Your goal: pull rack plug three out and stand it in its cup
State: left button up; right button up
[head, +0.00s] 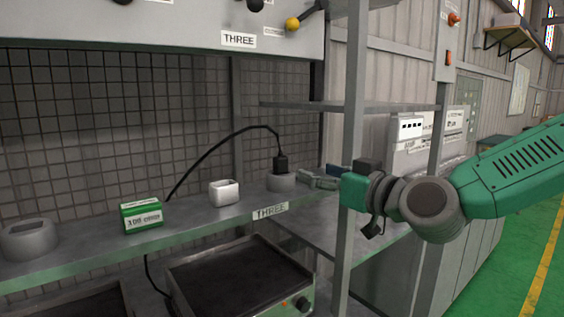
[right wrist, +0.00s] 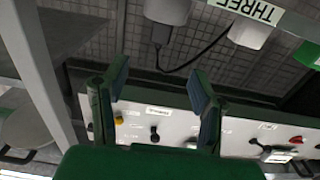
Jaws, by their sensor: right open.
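A black plug (head: 281,163) stands upright in a round grey cup (head: 281,182) on the shelf, above the right end of a THREE label (head: 270,211). Its black cable arcs left and down behind the shelf. My right gripper (head: 318,180) is open and empty, just right of the grey cup and apart from the plug. In the right wrist view, which is upside down, the open fingers (right wrist: 158,82) have nothing between them; the plug (right wrist: 160,33) and cup (right wrist: 167,9) show beyond them. My left gripper is not in view.
A white holder (head: 224,193), a green box (head: 142,215) and another grey cup (head: 28,239) stand left along the shelf. A grey post (head: 352,110) rises beside my right gripper. A control panel (head: 180,30) hangs above; a hot plate (head: 240,285) sits below.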

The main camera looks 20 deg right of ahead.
aim_at(283, 161)
jog(key=x, duration=0.7)
jog(key=shift+w+d+f+p, duration=0.2)
jog(key=shift+d+f+p, duration=0.05)
jog(key=shift+f+p, duration=0.15)
jog(key=shift+w+a+r, duration=0.25)
jog(key=shift+w+a, duration=0.15)
jog(key=shift+a, duration=0.1)
jog(key=p+x, duration=0.1)
jog(key=x, duration=0.2)
jog(key=shift+w+a+r, duration=0.15)
jog(key=shift+w, duration=0.65)
jog(key=shift+s, duration=0.15)
grip_shut()
